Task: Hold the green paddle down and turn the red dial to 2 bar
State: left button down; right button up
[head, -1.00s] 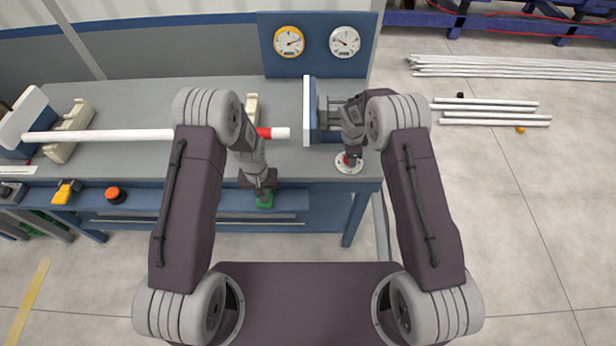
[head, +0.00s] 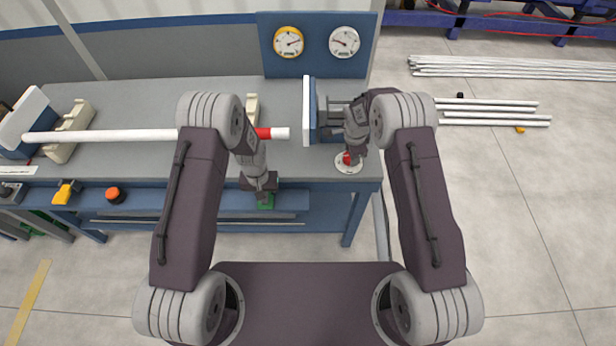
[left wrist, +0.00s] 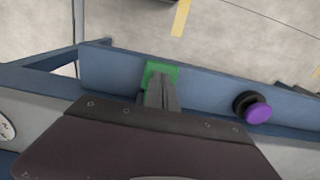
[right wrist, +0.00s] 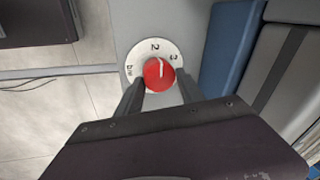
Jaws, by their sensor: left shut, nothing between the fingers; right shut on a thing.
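The green paddle (head: 265,206) is at the bench's front edge, partly hidden by my left gripper (head: 264,196). In the left wrist view the shut, empty fingers (left wrist: 160,84) lie over the paddle (left wrist: 161,67) and seem to press on it; contact is hard to confirm. The red dial (head: 347,159) stands on a round white plate at the bench's right front corner. My right gripper (head: 354,150) is shut on it. In the right wrist view the fingers (right wrist: 159,84) flank the dial (right wrist: 157,74); its white mark points up, near the 2 and slightly toward the 3.
A yellow-rimmed gauge (head: 289,42) and a white gauge (head: 344,41) are on the blue back panel. A white pipe (head: 105,136) with a red band lies across the bench, left of a white-faced block (head: 308,110).

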pick_arm(q)
jog(key=shift+s+r, duration=0.1)
jog(key=shift+r, duration=1.85)
pick_arm(e)
jog(key=shift+w+a+r, duration=0.1)
jog(key=shift+w+r, duration=0.1)
jog(key=shift+w, duration=0.1)
jog(key=o, duration=1.2)
pick_arm(q)
jog(key=shift+w+a+f, duration=0.1)
jog(key=shift+w+f, duration=0.05)
jog(key=shift+w, duration=0.1)
pick_arm(e)
jog(key=shift+w+a+f, duration=0.15)
jog(key=shift+f, duration=0.1)
pick_arm(q)
jog(key=shift+s, duration=0.1)
pick_arm(e)
jog(key=shift+s, duration=0.25)
jog(key=shift+w+d+v, duration=0.1)
jog(key=shift+w+v, duration=0.15)
jog(key=shift+v, duration=0.9)
jog(key=shift+w+d+v, duration=0.1)
jog(key=shift+w+v, duration=0.15)
jog(key=shift+v, duration=0.85)
jog(key=shift+w+d+v, duration=0.1)
jog(key=shift+w+v, duration=0.15)
jog(key=shift+v, duration=0.9)
jog(key=shift+d+r, duration=0.1)
jog(key=shift+r, duration=0.1)
